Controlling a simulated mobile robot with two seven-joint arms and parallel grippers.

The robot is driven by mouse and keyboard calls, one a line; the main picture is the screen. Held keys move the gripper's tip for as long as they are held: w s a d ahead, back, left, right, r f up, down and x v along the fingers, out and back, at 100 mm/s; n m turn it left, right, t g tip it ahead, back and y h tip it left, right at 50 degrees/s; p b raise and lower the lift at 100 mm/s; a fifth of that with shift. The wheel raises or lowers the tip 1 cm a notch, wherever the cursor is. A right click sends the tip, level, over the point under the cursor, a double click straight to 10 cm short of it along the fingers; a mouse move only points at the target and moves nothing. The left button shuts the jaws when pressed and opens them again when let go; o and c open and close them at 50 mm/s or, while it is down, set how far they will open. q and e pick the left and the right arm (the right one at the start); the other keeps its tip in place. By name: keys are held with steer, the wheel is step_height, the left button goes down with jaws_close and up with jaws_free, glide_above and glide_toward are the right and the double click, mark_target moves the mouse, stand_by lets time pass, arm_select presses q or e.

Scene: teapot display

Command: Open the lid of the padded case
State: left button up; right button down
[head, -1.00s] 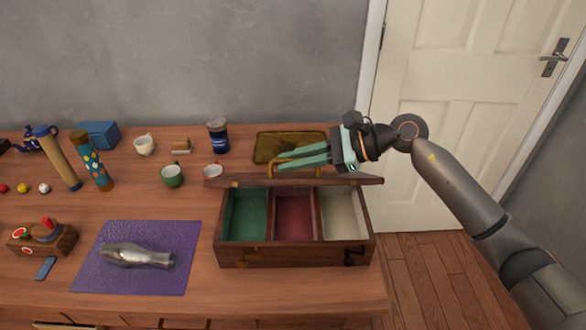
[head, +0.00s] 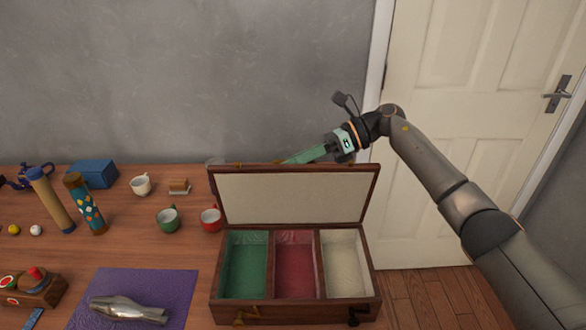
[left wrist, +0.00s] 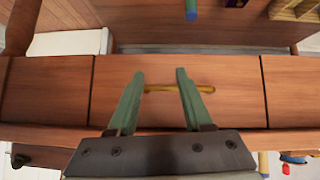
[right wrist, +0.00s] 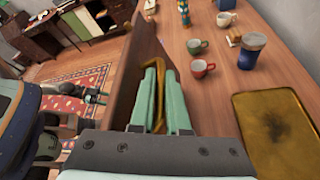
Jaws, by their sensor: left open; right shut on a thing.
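The padded case (head: 215,302) is a wooden box with green, red and cream compartments on the table's right part. Its lid (head: 290,198) stands raised at the back edge, its cream lining facing the head camera. My right gripper (right wrist: 158,70) is shut on the brass lid handle (right wrist: 130,68); the handle is mostly hidden behind the lid in the head view, where the gripper's fingers (head: 305,155) also show. My left gripper (left wrist: 161,74) is open, seen only in the left wrist view, with a brass bar handle (left wrist: 205,89) at a wooden front between and beyond its fingers.
A green cup (head: 167,219) and a red cup (head: 210,219) stand left of the case, the red one close to the lid. A purple mat (head: 180,285) bears a metal vase. A brass tray (right wrist: 285,130) and a blue jar (right wrist: 251,50) lie behind the lid.

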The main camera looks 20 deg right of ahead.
arm_select(q)
steer(key=shift+w+d+f, duration=0.1)
steer(key=shift+w+d, duration=0.05)
steer(key=shift+d, duration=0.1)
arm_select(e)
steer(key=shift+w+d+m, duration=0.15)
steer(key=shift+w+m, duration=0.15)
steer(key=shift+w, duration=0.3)
arm_select(q)
steer(key=shift+w, duration=0.1)
arm_select(e)
steer(key=shift+f, duration=0.1)
steer(key=c, duration=1.2)
jaws_free()
steer(key=shift+d, duration=0.15)
arm_select(q)
steer(key=shift+w+d+b, duration=0.15)
steer(key=shift+w+b, duration=0.1)
steer(key=shift+b, duration=0.4)
arm_select(e)
steer(key=v, duration=1.2)
steer(key=shift+w+d, duration=0.1)
steer(key=shift+d, duration=0.05)
arm_select(q)
steer(key=shift+s+f, duration=0.1)
steer(key=shift+f, duration=0.05)
